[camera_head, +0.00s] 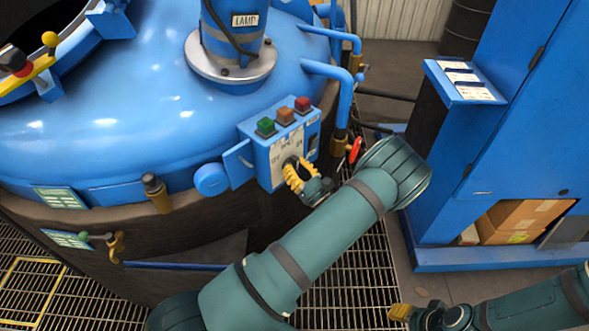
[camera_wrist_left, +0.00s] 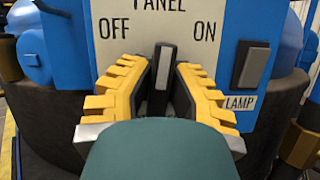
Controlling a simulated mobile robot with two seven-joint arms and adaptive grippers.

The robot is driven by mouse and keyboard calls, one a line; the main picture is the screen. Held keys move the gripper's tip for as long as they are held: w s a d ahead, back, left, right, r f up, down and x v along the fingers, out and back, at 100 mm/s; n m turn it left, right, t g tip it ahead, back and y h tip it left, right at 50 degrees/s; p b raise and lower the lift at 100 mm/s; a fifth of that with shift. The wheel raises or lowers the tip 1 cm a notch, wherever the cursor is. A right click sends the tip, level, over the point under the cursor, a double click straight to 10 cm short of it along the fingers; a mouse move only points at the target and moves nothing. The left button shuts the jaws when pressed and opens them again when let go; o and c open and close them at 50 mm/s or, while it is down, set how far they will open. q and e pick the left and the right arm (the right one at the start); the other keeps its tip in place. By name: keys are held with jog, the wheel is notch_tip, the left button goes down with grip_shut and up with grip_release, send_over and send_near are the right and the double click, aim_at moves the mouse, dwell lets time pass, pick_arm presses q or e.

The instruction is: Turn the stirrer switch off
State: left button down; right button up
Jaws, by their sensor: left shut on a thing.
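The blue control box (camera_head: 261,160) is mounted on the side of the blue vessel. Its white plate reads PANEL, OFF and ON in the left wrist view (camera_wrist_left: 114,42). A dark upright knob, the stirrer switch (camera_wrist_left: 163,66), sits between OFF and ON and stands about vertical. My left gripper (camera_head: 297,172) reaches the box from the front right. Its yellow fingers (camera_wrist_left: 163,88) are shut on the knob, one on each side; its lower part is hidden. My right gripper (camera_head: 403,312) is at the bottom right, away from the box, and partly out of frame.
Green, orange and red buttons (camera_head: 284,116) top the box. A grey LAMP rocker (camera_wrist_left: 250,67) is right of the knob. A pipe (camera_head: 344,95) and a red valve handle (camera_head: 355,149) stand close to the right. A blue cabinet (camera_head: 524,120) is farther right.

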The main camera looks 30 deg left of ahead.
pick_arm(q)
jog(key=n+g, duration=0.2)
jog(key=n, duration=0.2)
jog(key=n+g+b, duration=0.1)
jog(key=n+g, duration=0.1)
jog(key=n, duration=0.2)
jog(key=shift+y, duration=0.3)
jog(key=shift+s+n+g+h+b, duration=0.1)
jog(key=shift+n+g+h+b, duration=0.2)
jog(key=shift+n+g, duration=0.95)
jog(key=shift+n+g+h+b, duration=0.2)
jog(key=shift+n+g+b, duration=0.15)
jog(key=shift+n, duration=1.7)
jog(key=c, duration=0.9)
grip_release()
jog(key=shift+a, duration=0.1)
jog(key=v, duration=1.2)
jog(key=shift+r, duration=0.1)
